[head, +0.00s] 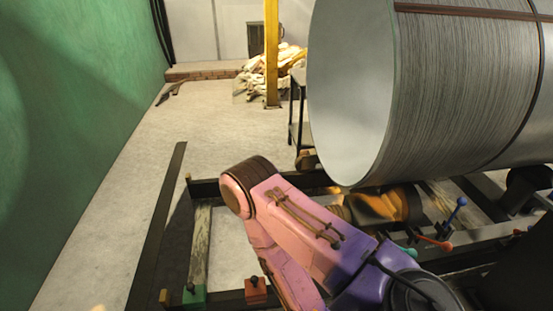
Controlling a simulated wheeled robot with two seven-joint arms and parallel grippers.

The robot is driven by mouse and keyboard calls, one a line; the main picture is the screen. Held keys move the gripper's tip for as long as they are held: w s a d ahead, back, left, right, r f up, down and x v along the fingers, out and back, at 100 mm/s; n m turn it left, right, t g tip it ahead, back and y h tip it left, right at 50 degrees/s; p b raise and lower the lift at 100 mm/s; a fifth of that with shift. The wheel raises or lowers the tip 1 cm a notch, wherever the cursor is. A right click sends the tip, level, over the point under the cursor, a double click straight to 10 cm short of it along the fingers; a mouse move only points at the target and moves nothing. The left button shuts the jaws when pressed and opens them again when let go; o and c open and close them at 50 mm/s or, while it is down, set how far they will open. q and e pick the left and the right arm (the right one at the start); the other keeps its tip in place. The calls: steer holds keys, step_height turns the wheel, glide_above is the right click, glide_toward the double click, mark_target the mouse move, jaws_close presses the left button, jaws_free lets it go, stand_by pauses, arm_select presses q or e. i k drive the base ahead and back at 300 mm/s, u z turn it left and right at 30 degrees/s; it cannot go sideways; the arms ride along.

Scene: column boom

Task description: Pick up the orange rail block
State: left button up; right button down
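The orange rail block (256,291) sits on the dark front rail near the bottom edge, with a small dark knob on top. A green block (193,296) with a similar dark knob sits on the same frame to its left. A pink and purple arm, which looks like mine, bends through the lower middle; its lower link passes just right of the orange block and runs out of the bottom edge. Neither gripper shows, so I cannot tell what they hold.
A large grey wound drum (455,85) fills the upper right above the dark frame. Blue-, red- and green-tipped levers (456,210) stand at right. A yellow post (271,55) and a cloth pile (268,75) are behind.

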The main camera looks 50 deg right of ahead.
mark_target(255, 287)
steer(key=z, duration=0.95)
steer(key=i, duration=0.85)
steer(key=z, duration=0.85)
